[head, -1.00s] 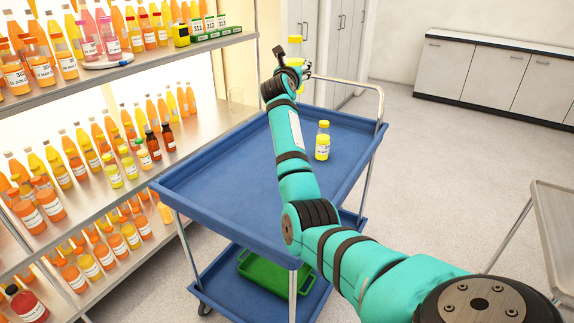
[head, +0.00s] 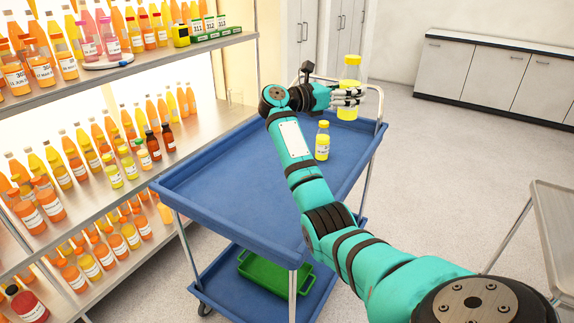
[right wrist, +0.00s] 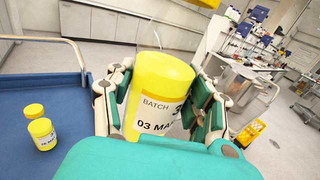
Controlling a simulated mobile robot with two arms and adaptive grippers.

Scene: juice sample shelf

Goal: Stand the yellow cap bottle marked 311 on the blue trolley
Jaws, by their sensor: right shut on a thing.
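My right gripper (head: 350,96) is shut on a yellow cap bottle (head: 351,74), near the far right corner of the blue trolley (head: 215,180). The held bottle looks roughly upright. Its label shows in the right wrist view (right wrist: 150,108), reading "BATCH" and "03 MA"; the number is mostly hidden, so I cannot confirm 311. How high its base is above the tray is unclear. A second yellow cap bottle (head: 322,146) stands upright on the trolley top, left of and nearer than the held one. My left gripper is not in view.
The trolley's metal handle (head: 381,102) rises at its far end, close to the held bottle. Shelves (head: 165,70) crowded with juice bottles stand on the left. A green crate (head: 258,272) is on the lower deck. The near left part of the trolley top is clear.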

